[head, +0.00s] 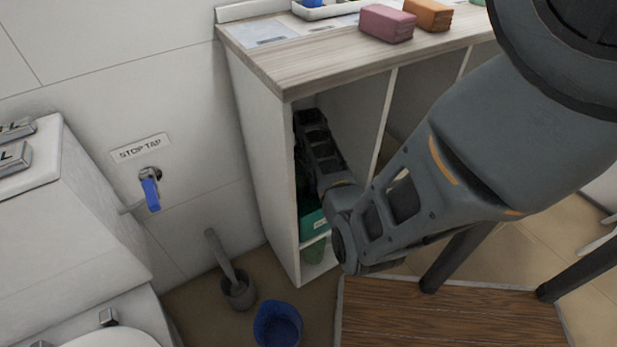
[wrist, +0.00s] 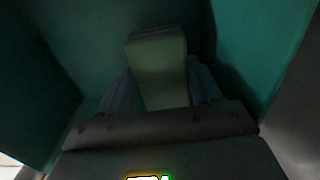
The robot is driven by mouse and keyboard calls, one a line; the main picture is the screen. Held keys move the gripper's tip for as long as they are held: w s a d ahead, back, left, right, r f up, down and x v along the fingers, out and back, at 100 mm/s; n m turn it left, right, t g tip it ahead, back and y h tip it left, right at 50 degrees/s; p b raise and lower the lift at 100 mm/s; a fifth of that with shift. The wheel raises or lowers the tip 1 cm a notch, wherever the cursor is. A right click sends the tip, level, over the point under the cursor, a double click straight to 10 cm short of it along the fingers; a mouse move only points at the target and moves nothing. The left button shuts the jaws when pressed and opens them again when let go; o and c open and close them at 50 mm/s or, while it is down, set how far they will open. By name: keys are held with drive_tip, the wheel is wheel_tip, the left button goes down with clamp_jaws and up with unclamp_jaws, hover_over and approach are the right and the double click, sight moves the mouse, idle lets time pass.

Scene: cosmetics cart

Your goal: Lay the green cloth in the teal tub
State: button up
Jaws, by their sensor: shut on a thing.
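The green cloth (wrist: 157,62) is a folded, pale green piece in the dark wrist view. My gripper (wrist: 160,82) is shut on it, with a finger on each side. The teal tub (wrist: 268,45) has walls on both sides of the cloth, so the cloth and fingers appear to be within it. Whether the cloth touches the tub floor is too dark to tell. In the head view the teal tub (head: 313,226) shows partly in the left compartment of the cabinet, behind my arm. My gripper and the held cloth are hidden there.
The cabinet's left side panel (head: 262,165) and a divider (head: 382,125) flank my arm closely. A dull green item (head: 316,251) sits below the teal tub. Pink (head: 387,23) and orange (head: 428,14) blocks lie on top. A blue bin (head: 277,325) stands on the floor.

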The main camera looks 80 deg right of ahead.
drive_tip(key=o, duration=0.9)
drive_tip(key=shift+c, duration=0.2)
drive_tip(key=shift+r, duration=0.15)
wheel_tip(320, 180, up, 13)
drive_tip(key=p, duration=0.3)
drive_tip(key=shift+p, duration=0.4)
